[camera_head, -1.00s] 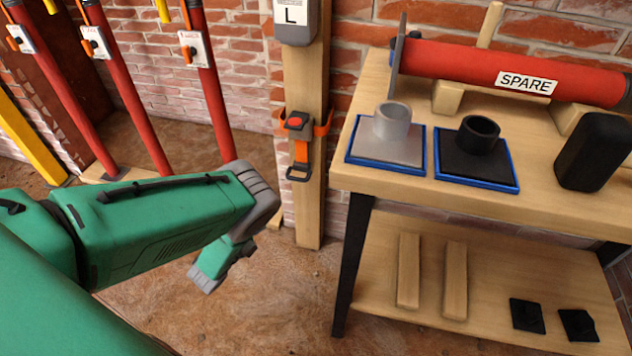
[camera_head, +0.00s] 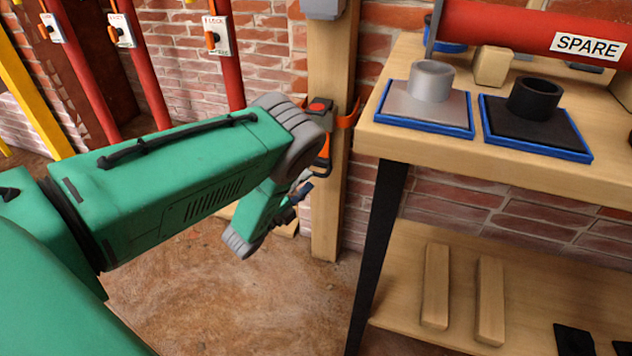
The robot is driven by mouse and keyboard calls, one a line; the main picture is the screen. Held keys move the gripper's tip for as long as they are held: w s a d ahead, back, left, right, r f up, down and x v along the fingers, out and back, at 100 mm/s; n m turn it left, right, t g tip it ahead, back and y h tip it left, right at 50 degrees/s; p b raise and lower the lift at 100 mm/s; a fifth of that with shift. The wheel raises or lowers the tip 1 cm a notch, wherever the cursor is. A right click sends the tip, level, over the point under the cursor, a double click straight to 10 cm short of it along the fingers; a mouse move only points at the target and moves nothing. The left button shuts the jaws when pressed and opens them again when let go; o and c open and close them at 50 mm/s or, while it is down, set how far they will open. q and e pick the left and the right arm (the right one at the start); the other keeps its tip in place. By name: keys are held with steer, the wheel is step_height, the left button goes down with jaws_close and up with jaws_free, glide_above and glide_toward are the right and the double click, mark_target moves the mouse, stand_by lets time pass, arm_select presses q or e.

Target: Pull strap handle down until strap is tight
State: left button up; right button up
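The orange strap (camera_head: 325,146) hangs from a ratchet with a red button (camera_head: 317,106) on a wooden post (camera_head: 325,215). An orange band wraps around the post at that height. The black strap handle (camera_head: 321,169) shows only in part, below the orange strap. My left arm, green with grey joints, comes in from the left and its wrist bends down in front of the post. My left gripper (camera_head: 297,202) is a small dark shape just below and left of the handle. Its fingers are mostly hidden, so I cannot tell its opening or any contact. My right gripper is out of view.
A wooden bench (camera_head: 480,165) with a black leg (camera_head: 378,250) stands right of the post. It carries a grey socket plate (camera_head: 425,105), a black socket plate (camera_head: 536,130) and a red SPARE tube (camera_head: 500,28). Red props (camera_head: 148,75) stand left by the brick wall.

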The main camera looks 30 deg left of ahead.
mark_target(315, 174)
arm_select(q)
steer(key=shift+b+x, duration=0.45)
steer(key=shift+x, duration=1.45)
steer(key=shift+a, duration=0.15)
jaws_close()
step_height(315, 174, down, 5)
steer(key=shift+r, duration=0.2)
jaws_free()
